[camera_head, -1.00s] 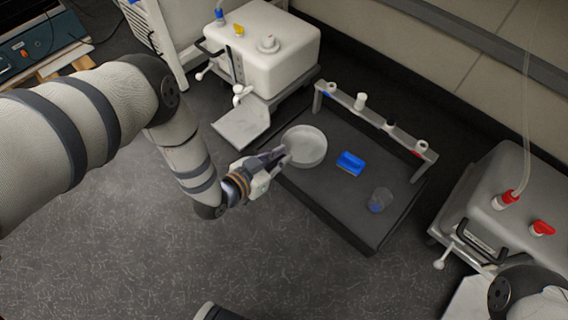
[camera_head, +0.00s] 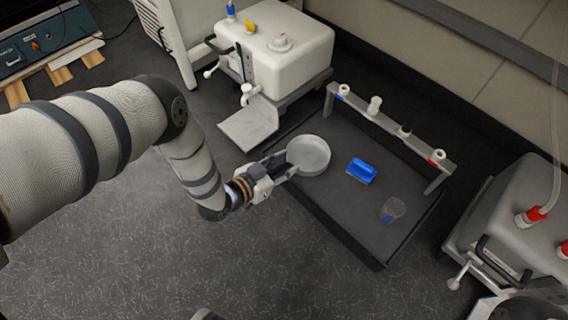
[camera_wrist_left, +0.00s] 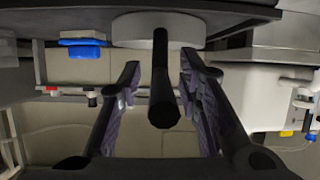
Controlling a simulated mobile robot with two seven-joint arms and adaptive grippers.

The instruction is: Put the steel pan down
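The steel pan (camera_head: 308,155) is a round, pale grey dish that rests flat on the dark bench (camera_head: 345,218), near its left side. In the left wrist view the pan (camera_wrist_left: 150,30) shows upside down at the top, with its black handle (camera_wrist_left: 162,92) pointing towards the camera. My left gripper (camera_head: 283,167) is at the handle. Its two fingers (camera_wrist_left: 160,82) stand apart on either side of the handle, with a visible gap on each side.
A blue brush-like object (camera_head: 361,171) and a clear cup (camera_head: 392,210) stand right of the pan. A grey rack (camera_head: 385,124) with several small fittings runs along the back. White bioreactor units stand left (camera_head: 285,45) and right (camera_head: 515,215). The bench front is clear.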

